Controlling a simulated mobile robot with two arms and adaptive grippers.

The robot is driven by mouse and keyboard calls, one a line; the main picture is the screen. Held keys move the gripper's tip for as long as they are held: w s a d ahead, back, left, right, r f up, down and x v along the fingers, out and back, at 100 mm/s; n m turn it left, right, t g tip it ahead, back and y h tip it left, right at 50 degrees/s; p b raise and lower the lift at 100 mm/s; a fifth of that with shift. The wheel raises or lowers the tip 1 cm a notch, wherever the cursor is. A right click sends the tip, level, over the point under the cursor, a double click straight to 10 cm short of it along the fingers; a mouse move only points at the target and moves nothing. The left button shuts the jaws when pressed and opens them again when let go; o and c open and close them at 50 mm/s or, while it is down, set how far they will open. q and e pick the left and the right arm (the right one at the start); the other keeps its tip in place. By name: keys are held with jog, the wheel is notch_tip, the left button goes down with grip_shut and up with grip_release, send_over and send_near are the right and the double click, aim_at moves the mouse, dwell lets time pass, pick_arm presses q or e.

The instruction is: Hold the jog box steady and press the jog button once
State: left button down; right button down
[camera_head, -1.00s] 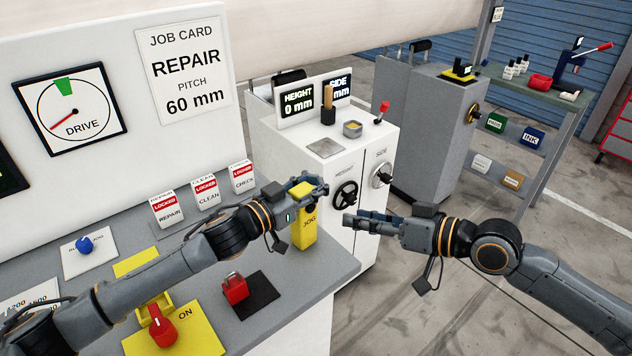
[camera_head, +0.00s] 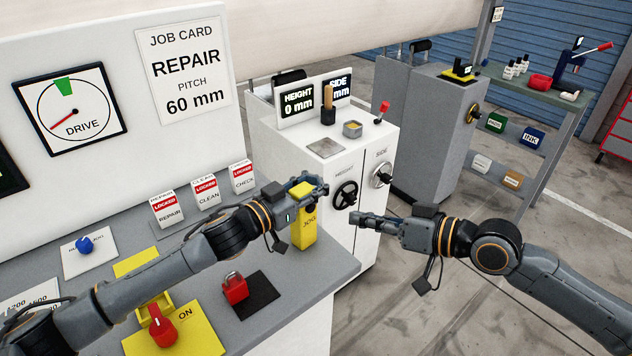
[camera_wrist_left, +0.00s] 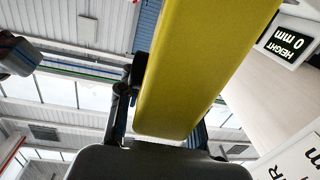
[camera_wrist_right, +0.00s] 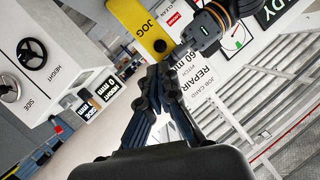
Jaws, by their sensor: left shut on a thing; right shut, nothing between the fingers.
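The yellow jog box (camera_head: 304,232) stands upright near the right edge of the grey bench. My left gripper (camera_head: 312,190) is shut on its upper part; the box fills much of the left wrist view (camera_wrist_left: 195,70). In the right wrist view, the box (camera_wrist_right: 135,22) shows the word JOG and a dark round jog button (camera_wrist_right: 160,46). My right gripper (camera_head: 354,218) is shut and empty, to the right of the box with a gap between them. Its fingers point toward the box in the right wrist view (camera_wrist_right: 158,78).
A red padlock (camera_head: 235,288) on a black pad and a red switch (camera_head: 162,328) on a yellow plate are on the bench in front. A white cabinet (camera_head: 330,160) with handwheels stands behind the grippers. Open floor lies to the right.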

aim_at(303, 217)
dwell(0.7)
jog(key=a+m+t+y, duration=0.2)
jog(key=a+m+t, duration=0.45)
jog(key=m, duration=0.35)
jog(key=s+d+f+m+t+h, duration=0.1)
jog(key=d+f+m+t+h, duration=0.1)
jog(key=m+h, duration=0.4)
jog(key=s+d+f+m+t+h, duration=0.2)
jog(key=m+t+h, duration=0.3)
jog(key=m, duration=0.5)
jog(key=shift+s+d+m+h, duration=0.15)
jog(key=shift+d+m+h, duration=0.15)
jog(key=shift+d+h, duration=0.65)
jog(key=shift+a+t+h, duration=0.25)
jog(key=shift+a, duration=0.1)
jog(key=w+a, duration=0.5)
jog(key=w, duration=0.1)
jog(key=shift+w+a, duration=0.35)
jog(key=shift+a, duration=0.05)
jog(key=shift+w+r, duration=0.1)
